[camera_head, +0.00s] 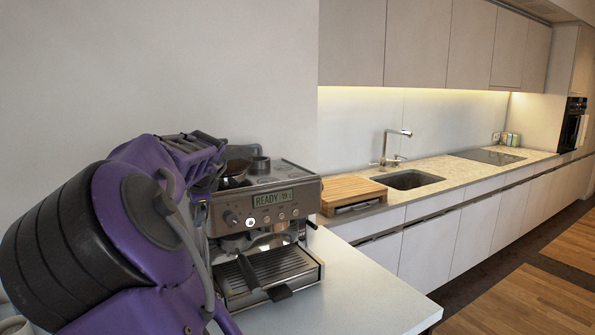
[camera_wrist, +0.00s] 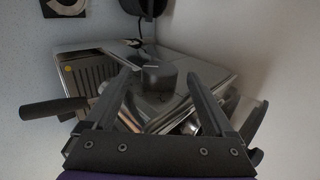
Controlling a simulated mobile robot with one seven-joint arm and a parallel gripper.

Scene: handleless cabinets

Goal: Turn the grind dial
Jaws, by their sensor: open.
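The coffee machine (camera_head: 265,200) stands on a white counter in the head view, with a lit display reading READY and a round knob (camera_head: 230,217) on its front. In the wrist view, a dark cylindrical dial (camera_wrist: 159,82) with a light mark on its top edge sits on a shiny metal face of the machine. My gripper (camera_wrist: 160,73) is open, one finger on each side of this dial, with gaps visible to both. I cannot tell how far the fingertips reach along it.
A black handle (camera_wrist: 52,108) sticks out left of my fingers, near the slotted drip tray (camera_wrist: 88,78). The white counter (camera_head: 355,285) is clear right of the machine. A wooden board (camera_head: 350,190) and a sink (camera_head: 408,179) lie beyond. A wall stands behind the machine.

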